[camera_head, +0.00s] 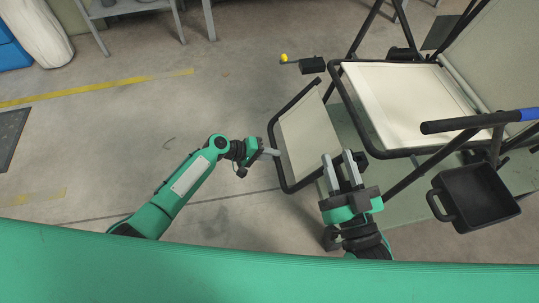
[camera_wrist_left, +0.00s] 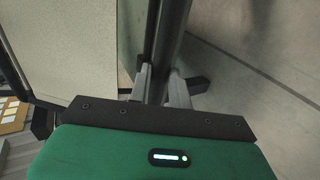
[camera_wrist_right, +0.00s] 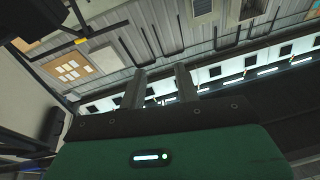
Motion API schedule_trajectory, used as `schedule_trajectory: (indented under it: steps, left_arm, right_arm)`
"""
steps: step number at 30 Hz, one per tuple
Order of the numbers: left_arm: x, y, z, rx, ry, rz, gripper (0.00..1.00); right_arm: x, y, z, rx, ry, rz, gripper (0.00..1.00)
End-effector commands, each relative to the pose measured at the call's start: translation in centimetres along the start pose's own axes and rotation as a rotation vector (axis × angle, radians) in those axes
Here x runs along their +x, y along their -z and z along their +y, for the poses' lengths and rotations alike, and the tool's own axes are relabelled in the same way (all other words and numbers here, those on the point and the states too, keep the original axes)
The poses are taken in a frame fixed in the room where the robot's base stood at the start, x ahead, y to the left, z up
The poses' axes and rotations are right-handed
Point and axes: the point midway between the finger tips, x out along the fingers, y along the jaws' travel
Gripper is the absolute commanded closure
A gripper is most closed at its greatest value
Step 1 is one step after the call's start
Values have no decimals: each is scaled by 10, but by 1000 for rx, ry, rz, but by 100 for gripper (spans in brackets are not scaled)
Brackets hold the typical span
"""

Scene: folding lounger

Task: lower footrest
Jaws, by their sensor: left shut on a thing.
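The folding lounger stands at the right in the head view, with a cream seat (camera_head: 405,98) in a black tube frame. Its footrest (camera_head: 307,138), a cream panel in a black tube frame, slopes down at the seat's left. My left gripper (camera_head: 273,152) is at the footrest's left edge. In the left wrist view its fingers (camera_wrist_left: 160,88) are shut around the black frame tube (camera_wrist_left: 167,40). My right gripper (camera_head: 341,166) is in front of the footrest's lower right part, fingers apart and empty. In the right wrist view its fingers (camera_wrist_right: 158,88) have nothing between them.
A black tray (camera_head: 475,195) and an armrest with a blue end (camera_head: 480,120) are at the right. A grey table (camera_head: 130,6) stands at the back.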

Motion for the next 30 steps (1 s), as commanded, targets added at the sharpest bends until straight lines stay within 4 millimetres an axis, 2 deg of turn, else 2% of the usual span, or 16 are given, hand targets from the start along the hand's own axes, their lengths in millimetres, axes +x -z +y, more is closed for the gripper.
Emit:
schedule_trajectory:
  steps: [11,12,14,15,26,30]
  left_arm:
    - [0,-1,-2,-1,2,-2,100]
    - [0,-1,-2,-1,2,-2,73]
    - [0,-1,-1,-1,2,-1,61]
    - [0,-1,-1,-1,1,-1,59]
    - [-6,0,0,-1,1,0,59]
    - [-25,0,1,-1,1,2,59]
  right_arm:
    - [0,1,0,-1,0,6,68]
    - [0,1,0,-2,0,6,68]
    - [0,1,0,-2,0,6,68]
    - [0,1,0,-2,0,5,68]
    - [1,0,0,-1,0,-7,68]
    - [-8,-20,-6,19,1,-119,68]
